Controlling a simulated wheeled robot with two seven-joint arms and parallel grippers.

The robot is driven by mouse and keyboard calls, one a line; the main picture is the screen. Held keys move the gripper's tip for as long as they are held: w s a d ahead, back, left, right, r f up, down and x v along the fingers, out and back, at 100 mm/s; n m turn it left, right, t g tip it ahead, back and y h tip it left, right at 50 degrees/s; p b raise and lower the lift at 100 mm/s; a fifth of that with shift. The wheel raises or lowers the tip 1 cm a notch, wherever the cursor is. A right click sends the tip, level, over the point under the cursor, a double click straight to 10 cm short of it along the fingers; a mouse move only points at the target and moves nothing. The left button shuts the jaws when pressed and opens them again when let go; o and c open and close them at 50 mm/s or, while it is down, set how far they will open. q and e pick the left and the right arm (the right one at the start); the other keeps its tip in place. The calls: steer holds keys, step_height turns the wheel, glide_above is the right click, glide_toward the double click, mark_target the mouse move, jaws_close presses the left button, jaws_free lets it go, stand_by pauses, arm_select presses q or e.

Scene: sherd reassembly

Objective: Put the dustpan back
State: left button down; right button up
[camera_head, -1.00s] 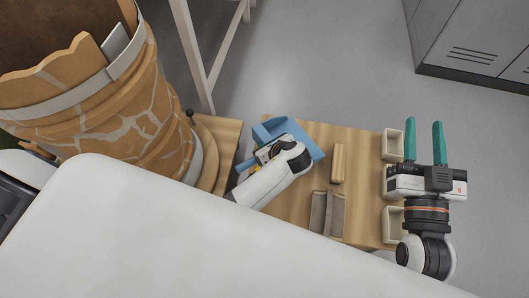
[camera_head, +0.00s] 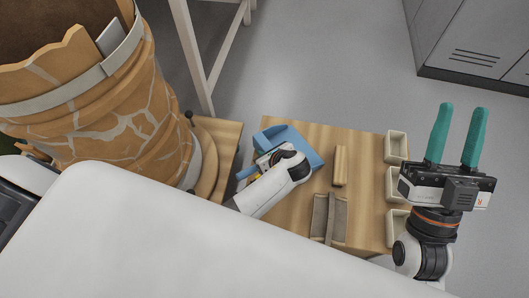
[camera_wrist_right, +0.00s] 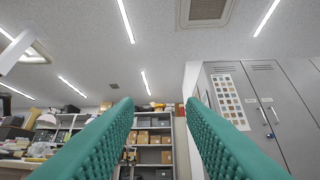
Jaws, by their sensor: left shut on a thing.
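The blue dustpan (camera_head: 300,143) is over the left part of the wooden table in the head view. My left gripper (camera_head: 268,160) is shut on the dustpan; its wrist hides the fingertips and part of the pan. I cannot tell whether the pan touches the tabletop. My right gripper (camera_head: 456,137) is open and empty, to the right of the table, with its green fingers pointing away. In the right wrist view the two fingers (camera_wrist_right: 160,125) stand wide apart with nothing between them.
The wooden table (camera_head: 370,190) carries a wooden block (camera_head: 340,165) and a grey-brown holder (camera_head: 328,218). Several cream bins (camera_head: 396,147) line its right edge. A large cracked vessel (camera_head: 95,115) stands at left. Grey lockers (camera_head: 475,40) are at upper right; open floor lies between.

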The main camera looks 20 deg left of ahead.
arm_select(q)
steer(key=c, duration=1.6)
jaws_free()
steer(key=shift+f, duration=0.1)
